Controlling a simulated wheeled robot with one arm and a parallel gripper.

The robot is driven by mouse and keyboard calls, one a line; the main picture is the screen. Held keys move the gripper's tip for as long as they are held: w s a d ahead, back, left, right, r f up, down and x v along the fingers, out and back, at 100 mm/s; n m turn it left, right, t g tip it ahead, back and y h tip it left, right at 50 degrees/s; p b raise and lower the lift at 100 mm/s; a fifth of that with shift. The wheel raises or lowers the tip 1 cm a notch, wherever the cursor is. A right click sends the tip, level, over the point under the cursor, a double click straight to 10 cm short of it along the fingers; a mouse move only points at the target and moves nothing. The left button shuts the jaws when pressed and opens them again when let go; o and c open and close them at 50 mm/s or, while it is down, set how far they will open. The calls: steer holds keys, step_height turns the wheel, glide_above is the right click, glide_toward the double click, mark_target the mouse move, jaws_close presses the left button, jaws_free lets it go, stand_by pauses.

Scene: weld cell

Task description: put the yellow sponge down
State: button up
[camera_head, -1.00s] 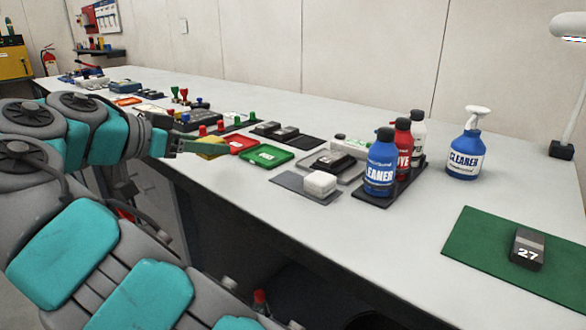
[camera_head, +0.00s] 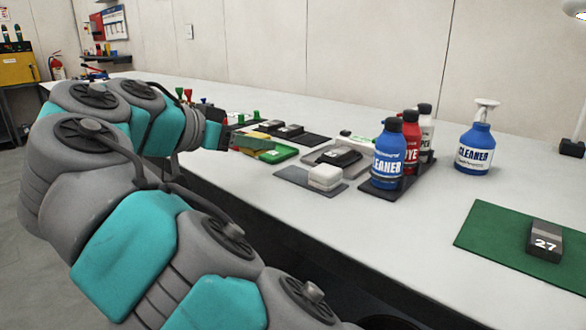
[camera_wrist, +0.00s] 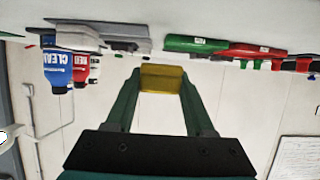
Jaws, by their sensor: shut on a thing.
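My gripper (camera_head: 258,143) reaches in from the left over the workbench. In the wrist view my gripper (camera_wrist: 161,84) is shut on the yellow sponge (camera_wrist: 162,76), which sits between the two green fingertips. In the head view the sponge (camera_head: 258,151) shows only as a yellow strip, mostly hidden by the fingers. It is above the bench, near the green tray (camera_head: 283,153). The picture does not clearly show the gap below it.
A white block (camera_head: 325,177) lies on a grey mat (camera_head: 297,176). Blue (camera_head: 388,155), red and white bottles stand in a dark rack. A blue spray bottle (camera_head: 475,145) stands behind. A block marked 27 (camera_head: 544,240) sits on a green mat (camera_head: 490,232). The bench front between is clear.

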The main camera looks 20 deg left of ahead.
mark_target(293, 174)
steer(key=shift+w+d+f+b, duration=0.1)
steer(key=shift+w+d+b, duration=0.15)
steer(key=shift+d, duration=0.3)
steer(key=shift+w+d+f+b, duration=0.1)
steer(key=shift+w+d+b, duration=0.15)
steer(key=shift+d, duration=0.3)
steer(key=shift+w+d+r, duration=0.1)
steer(key=shift+d+r, duration=0.05)
steer(key=shift+d, duration=0.1)
steer(key=shift+w+d+f, duration=0.1)
steer(key=shift+w+d, duration=0.25)
steer(key=shift+d, duration=0.3)
steer(key=shift+w+d+f, duration=0.1)
steer(key=shift+w+d, duration=0.3)
steer(key=shift+d, duration=0.2)
steer(key=shift+w+d+f, duration=0.1)
steer(key=shift+w+d, duration=0.25)
steer(key=shift+d, duration=0.3)
steer(key=shift+f, duration=1.75)
steer(key=shift+f, duration=0.15)
steer(key=o, duration=1)
